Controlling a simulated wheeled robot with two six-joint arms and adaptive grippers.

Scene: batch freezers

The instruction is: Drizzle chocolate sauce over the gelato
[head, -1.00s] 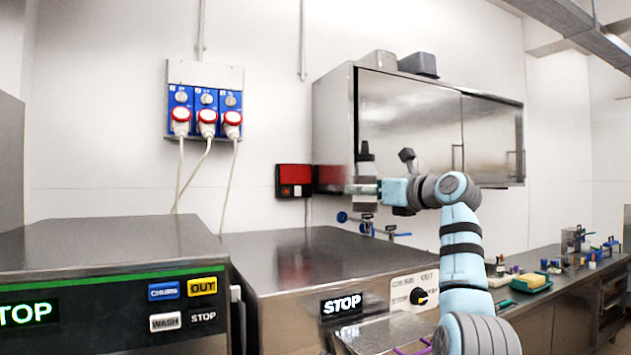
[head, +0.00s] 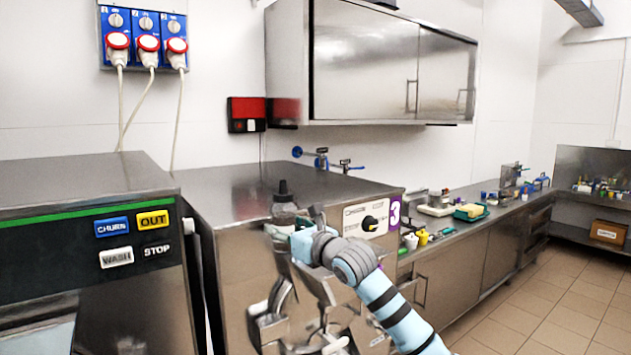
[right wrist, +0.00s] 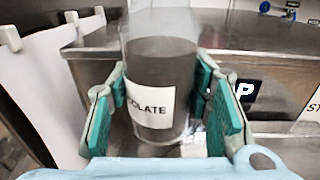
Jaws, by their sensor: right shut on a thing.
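My right gripper (right wrist: 160,98) is shut on a clear bottle of dark brown sauce (right wrist: 158,68), with green finger pads on both sides. Its white label shows "OLATE", and the bottle looks about upright. In the head view, the bottle's dark nozzle and shoulder (head: 284,205) rise above my right gripper (head: 290,236), in front of the steel freezer. The bottle's lower part is hard to make out there. I see no gelato in either view. My left gripper is not in view.
A batch freezer with CHURN, OUT, WASH and STOP buttons (head: 130,240) stands at left. Another freezer (head: 350,185) is behind the bottle. A steel counter with small items (head: 465,212) runs along the right, with open tiled floor (head: 540,300) beside it.

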